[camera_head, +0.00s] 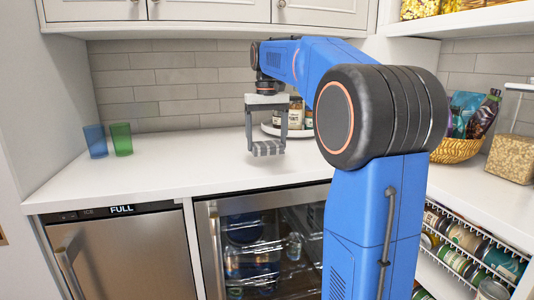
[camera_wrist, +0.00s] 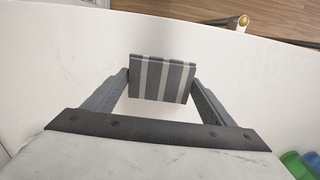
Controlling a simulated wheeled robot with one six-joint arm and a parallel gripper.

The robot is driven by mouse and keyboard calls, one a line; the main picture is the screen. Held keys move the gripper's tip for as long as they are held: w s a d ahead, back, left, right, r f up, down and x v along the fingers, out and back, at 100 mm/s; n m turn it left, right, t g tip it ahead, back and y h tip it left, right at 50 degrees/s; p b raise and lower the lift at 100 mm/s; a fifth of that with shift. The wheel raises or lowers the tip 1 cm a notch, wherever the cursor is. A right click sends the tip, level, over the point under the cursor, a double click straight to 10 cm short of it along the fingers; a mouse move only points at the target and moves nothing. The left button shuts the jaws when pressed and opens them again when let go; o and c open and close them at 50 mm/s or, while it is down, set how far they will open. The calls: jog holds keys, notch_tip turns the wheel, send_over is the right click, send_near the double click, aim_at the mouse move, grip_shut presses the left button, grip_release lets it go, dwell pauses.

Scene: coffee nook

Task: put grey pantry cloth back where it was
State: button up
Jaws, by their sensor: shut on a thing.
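The grey pantry cloth (camera_head: 266,148) is a folded piece with light stripes. My gripper (camera_head: 266,143) is shut on it, one finger at each side. In the head view the cloth hangs level between the fingertips, over the white counter near its front edge. The wrist view shows the striped cloth (camera_wrist: 162,78) between the two fingers (camera_wrist: 163,84), with white counter behind it. The exact gap between the cloth and the counter is hard to tell.
A blue cup (camera_head: 95,141) and a green cup (camera_head: 121,139) stand at the counter's left. A round tray (camera_head: 272,130) with jars is behind my gripper. A basket (camera_head: 457,150) of packets is at right. The counter (camera_head: 170,165) between cups and gripper is clear.

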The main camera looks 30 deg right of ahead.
aim_at(267, 144)
jog(key=shift+f, duration=2.05)
jog(key=o, duration=0.9)
jog(key=shift+o, duration=0.2)
notch_tip(267, 144, up, 12)
jog(key=shift+r, duration=0.1)
jog(key=shift+a, duration=0.1)
